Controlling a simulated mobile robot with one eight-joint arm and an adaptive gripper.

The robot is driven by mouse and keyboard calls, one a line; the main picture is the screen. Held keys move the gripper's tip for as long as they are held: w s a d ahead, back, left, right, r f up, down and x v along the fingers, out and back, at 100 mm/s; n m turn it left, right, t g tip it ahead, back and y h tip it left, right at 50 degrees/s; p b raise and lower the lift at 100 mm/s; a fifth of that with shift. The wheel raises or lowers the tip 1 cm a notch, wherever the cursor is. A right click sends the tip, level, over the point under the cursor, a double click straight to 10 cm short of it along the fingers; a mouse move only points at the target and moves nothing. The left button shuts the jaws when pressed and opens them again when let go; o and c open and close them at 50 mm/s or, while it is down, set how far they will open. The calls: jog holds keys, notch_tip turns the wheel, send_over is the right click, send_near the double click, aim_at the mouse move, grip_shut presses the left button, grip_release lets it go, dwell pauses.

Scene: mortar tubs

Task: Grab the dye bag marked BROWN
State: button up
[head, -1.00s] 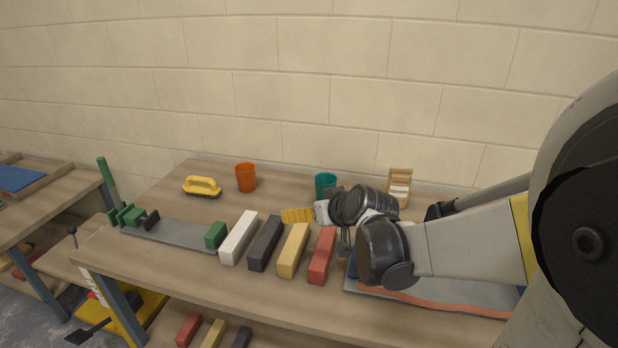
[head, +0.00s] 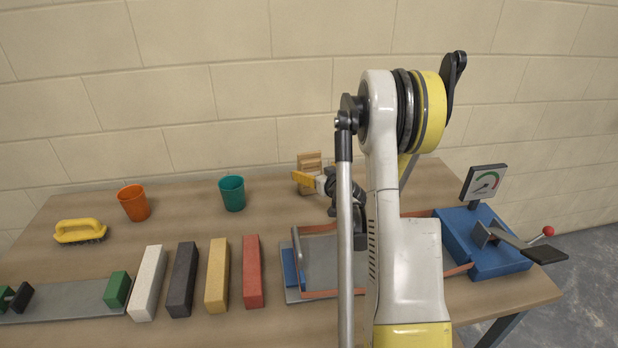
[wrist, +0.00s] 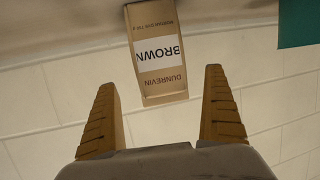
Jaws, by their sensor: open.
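The dye bag (wrist: 169,86) is a brown packet with a white label reading BROWN, upside down in the wrist view. It stands upright at the back of the bench near the wall; its top also shows in the head view (head: 309,160). My gripper (wrist: 161,108) is open, with its yellow ribbed fingers apart and nothing between them. The bag lies ahead of the fingertips, roughly in line with the gap. In the head view my gripper (head: 306,180) is just in front of the bag and hides its lower part.
A teal cup (head: 232,195) and an orange cup (head: 134,204) stand left of the bag. Several coloured bars, such as the red one (head: 253,272), lie in front. A blue gauge device (head: 484,243) is at the right. A yellow-handled brush (head: 80,232) is far left.

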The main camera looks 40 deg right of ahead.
aim_at(312, 169)
jog(key=b+x, duration=0.2)
jog(key=x, duration=0.3)
jog(key=shift+a, duration=0.1)
jog(key=shift+w, duration=0.2)
jog(key=c, duration=1.5)
jog(key=shift+o, duration=0.2)
